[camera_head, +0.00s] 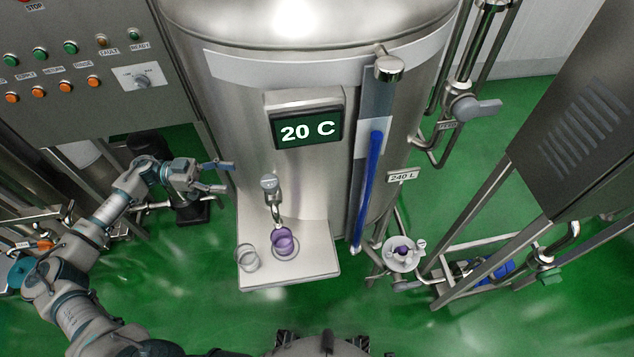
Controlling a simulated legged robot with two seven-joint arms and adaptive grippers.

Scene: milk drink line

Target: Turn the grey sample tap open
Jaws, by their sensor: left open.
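The grey sample tap (269,184) sits on the front of the steel tank, below the temperature display, with its spout pointing down. A purple cup (283,241) stands on the shelf beneath the spout. My left gripper (228,177) is open and empty, left of the tap at about its height in the picture. Its fingers point towards the tap, with a gap between them and it. My right gripper is not in view.
A clear cup (247,256) stands on the shelf (315,262) left of the purple cup. The display (307,130) reads 20 C. A blue level tube (369,185) runs down the tank's right side. A control panel (70,70) is upper left.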

